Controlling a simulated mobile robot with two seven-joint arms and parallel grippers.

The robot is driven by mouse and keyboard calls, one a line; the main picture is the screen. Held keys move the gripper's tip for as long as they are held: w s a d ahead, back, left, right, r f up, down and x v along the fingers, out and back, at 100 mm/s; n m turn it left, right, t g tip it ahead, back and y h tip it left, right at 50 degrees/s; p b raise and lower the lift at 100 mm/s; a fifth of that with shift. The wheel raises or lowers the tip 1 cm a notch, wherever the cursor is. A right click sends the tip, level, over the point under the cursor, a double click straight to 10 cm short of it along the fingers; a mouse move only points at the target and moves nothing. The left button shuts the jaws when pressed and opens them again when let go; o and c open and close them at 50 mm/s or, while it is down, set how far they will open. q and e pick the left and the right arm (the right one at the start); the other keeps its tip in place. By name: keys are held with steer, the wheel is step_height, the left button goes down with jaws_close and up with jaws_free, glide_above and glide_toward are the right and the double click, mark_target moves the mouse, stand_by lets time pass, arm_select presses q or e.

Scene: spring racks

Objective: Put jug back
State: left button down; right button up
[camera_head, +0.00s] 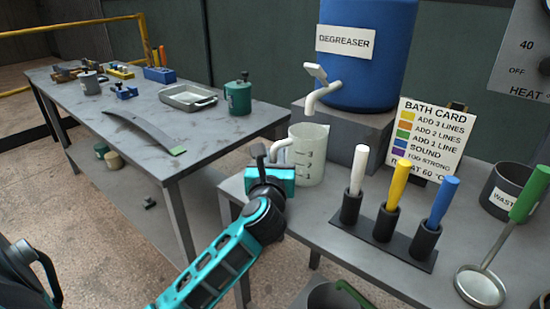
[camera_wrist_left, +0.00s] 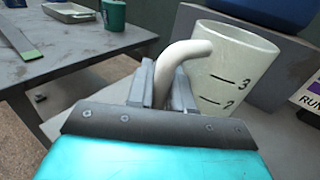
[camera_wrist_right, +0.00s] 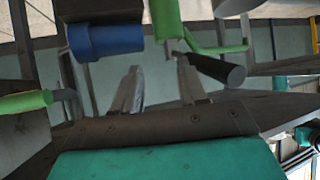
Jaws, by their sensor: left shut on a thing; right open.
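The jug (camera_head: 311,155) is a translucent cream measuring jug with black numbered lines. It stands upright at the left edge of the near bench, below the tap (camera_head: 320,90) of the blue degreaser drum (camera_head: 367,60). My left gripper (camera_head: 266,162) is shut on the jug's handle. In the left wrist view the fingers (camera_wrist_left: 168,90) close around the curved handle, with the jug (camera_wrist_left: 232,75) to their right. Whether its base touches the bench is hard to tell. My right gripper (camera_wrist_right: 158,85) is open and empty, seen only in its own wrist view.
White, yellow and blue sticks stand in a black holder (camera_head: 405,245). A bath card (camera_head: 430,135), a waste pot (camera_head: 503,190) and a green-handled ladle (camera_head: 482,287) are to the right. The left table (camera_head: 205,150) bears a tray (camera_head: 188,98) and a green canister (camera_head: 238,97).

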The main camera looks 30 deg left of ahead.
arm_select(q)
steer(key=c, duration=1)
jaws_free()
steer(key=shift+r, duration=0.25)
steer(key=v, duration=1.2)
